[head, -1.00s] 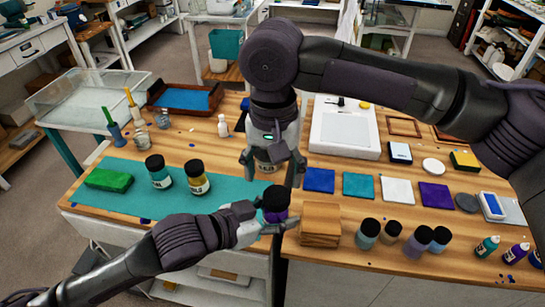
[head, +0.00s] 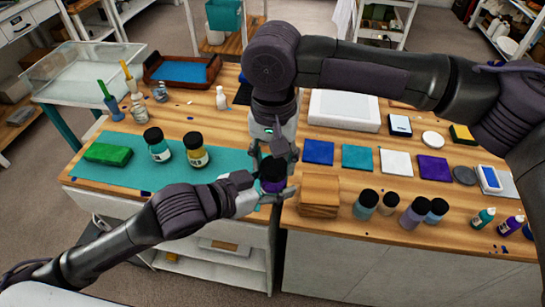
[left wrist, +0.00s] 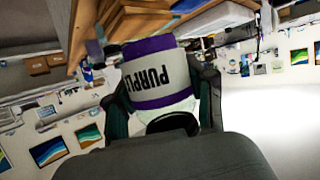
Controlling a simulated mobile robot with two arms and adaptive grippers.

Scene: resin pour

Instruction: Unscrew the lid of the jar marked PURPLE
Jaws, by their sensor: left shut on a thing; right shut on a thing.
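The jar marked PURPLE (head: 271,187) has a black lid (head: 272,168) and stands at the front of the bench. My left gripper (head: 265,191) is shut on the jar's body from the left. My right gripper (head: 273,152) points down and is shut on the lid from above; its fingers partly hide the lid. In the left wrist view the jar's white label with purple bands and the word PURPLE (left wrist: 150,76) appears upside down between the left fingers. Whether the lid has turned cannot be told.
A wooden block (head: 319,196) stands close to the right of the jar. Other black-lidded jars stand on the teal mat (head: 212,174) and right of the block. A green block (head: 108,154) lies on the mat. Coloured tiles lie behind, including a blue one (head: 318,152).

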